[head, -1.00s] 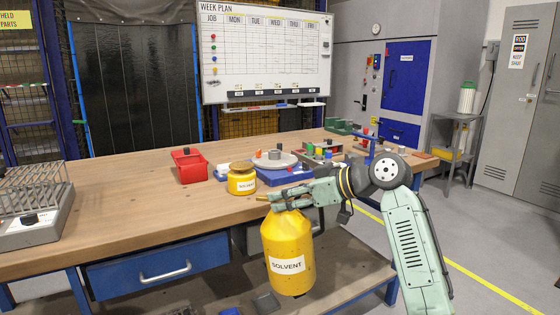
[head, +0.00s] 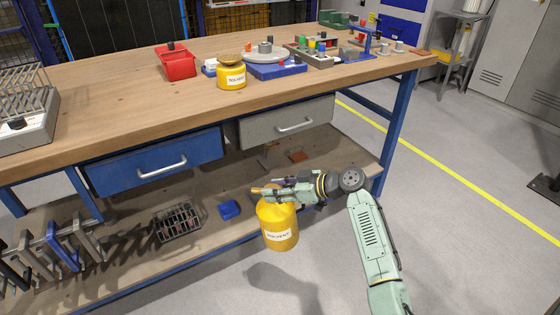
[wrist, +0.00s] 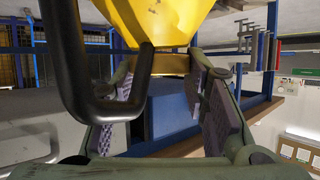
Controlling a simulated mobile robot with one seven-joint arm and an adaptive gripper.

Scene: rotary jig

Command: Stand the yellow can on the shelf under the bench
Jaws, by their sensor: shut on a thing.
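The yellow can (head: 281,235), labelled SOLVENT, hangs upright from my gripper (head: 268,192). My gripper is shut on its top, at the neck. In the wrist view the can's yellow body (wrist: 165,20) and black handle (wrist: 75,75) fill the upper part, with the finger pads (wrist: 168,100) on either side of the brass-coloured neck. The shelf (head: 335,160) under the bench (head: 110,105) lies behind the can in the head view. The can overlaps the shelf's front edge in the picture, with its lower part seen against the floor.
On the shelf are a wire basket (head: 178,221), a blue block (head: 229,209), a reddish-brown piece (head: 298,155) and several clamps (head: 65,248) at left. A blue drawer (head: 150,165) and a grey drawer (head: 285,122) hang above. A smaller yellow tin (head: 231,76) stands on the bench top.

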